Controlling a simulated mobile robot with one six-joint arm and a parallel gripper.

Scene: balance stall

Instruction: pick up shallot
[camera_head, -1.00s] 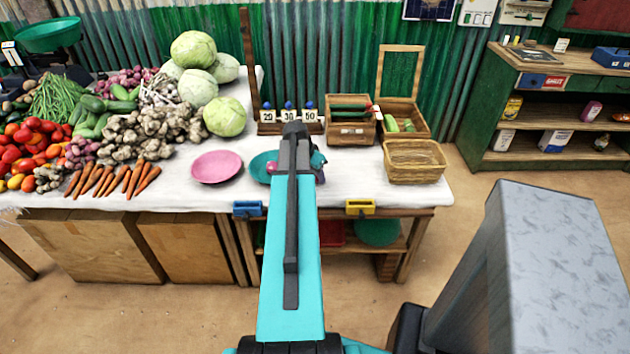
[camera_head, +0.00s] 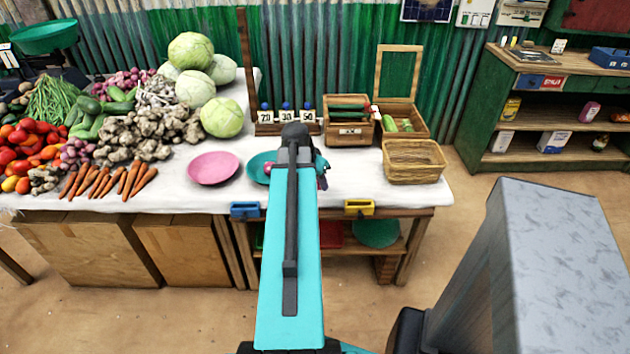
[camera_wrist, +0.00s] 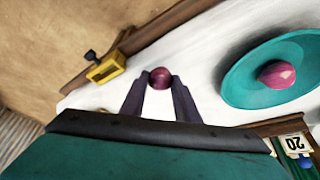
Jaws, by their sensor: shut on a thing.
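In the wrist view a round purple-red shallot (camera_wrist: 160,77) sits between the tips of my gripper (camera_wrist: 160,86), which is shut on it. White tablecloth shows around it; I cannot tell whether it touches the cloth. A second shallot (camera_wrist: 277,74) lies in the teal plate (camera_wrist: 240,88), to the right of my gripper and apart from it. In the head view my arm covers most of my gripper and part of the teal plate (camera_head: 257,168).
A pink plate (camera_head: 213,168) lies left of the teal one. Price cards (camera_head: 287,117) stand behind. Wooden boxes (camera_head: 349,132) and a wicker basket (camera_head: 414,172) stand right. Yellow (camera_head: 359,207) and blue (camera_head: 245,209) holders hang on the front edge. Vegetables fill the left side.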

